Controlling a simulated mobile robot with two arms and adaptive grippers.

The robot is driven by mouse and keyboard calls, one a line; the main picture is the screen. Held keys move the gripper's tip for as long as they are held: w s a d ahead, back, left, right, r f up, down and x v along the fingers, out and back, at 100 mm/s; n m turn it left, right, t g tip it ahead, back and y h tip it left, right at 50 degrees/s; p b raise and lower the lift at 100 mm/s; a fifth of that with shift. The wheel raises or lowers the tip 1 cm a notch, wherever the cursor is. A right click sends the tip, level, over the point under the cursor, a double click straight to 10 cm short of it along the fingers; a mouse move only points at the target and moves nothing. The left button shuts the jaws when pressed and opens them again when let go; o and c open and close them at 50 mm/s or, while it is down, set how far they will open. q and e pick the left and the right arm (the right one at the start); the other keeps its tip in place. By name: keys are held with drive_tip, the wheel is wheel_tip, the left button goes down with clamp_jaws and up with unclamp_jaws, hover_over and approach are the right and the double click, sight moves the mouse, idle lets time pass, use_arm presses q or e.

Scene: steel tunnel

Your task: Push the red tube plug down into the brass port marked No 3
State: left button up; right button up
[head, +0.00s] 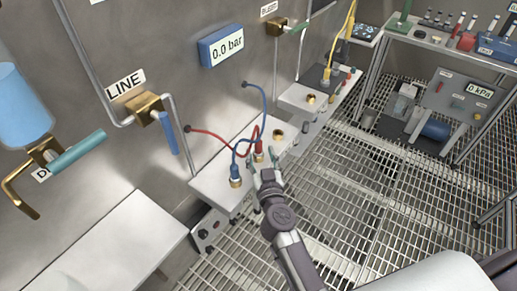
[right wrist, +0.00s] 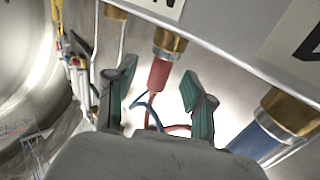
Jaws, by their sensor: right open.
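The red tube plug (head: 258,146) stands at a brass port on the wall-mounted white block, with a red tube looping from it. In the right wrist view the red plug (right wrist: 160,73) meets a brass port (right wrist: 169,42); how deep it sits I cannot tell. My right gripper (head: 266,160) is open around the plug; in the right wrist view its green-padded fingers (right wrist: 157,92) lie either side of it, with gaps. The port numbers are cut off or unreadable. My left gripper is not in view.
A blue plug (head: 236,174) in a brass port stands close beside the red one, its blue tube crossing the red tube. An empty brass port (head: 278,134) is on the other side. A yellow plug (head: 327,74) is farther back. Grated floor (head: 350,190) lies to the right.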

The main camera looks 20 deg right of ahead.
sight(259, 150)
drive_tip(key=w, duration=0.3)
drive_tip(key=shift+w+d+f, duration=0.1)
drive_tip(key=shift+w+d, duration=0.05)
clamp_jaws()
idle(0.3)
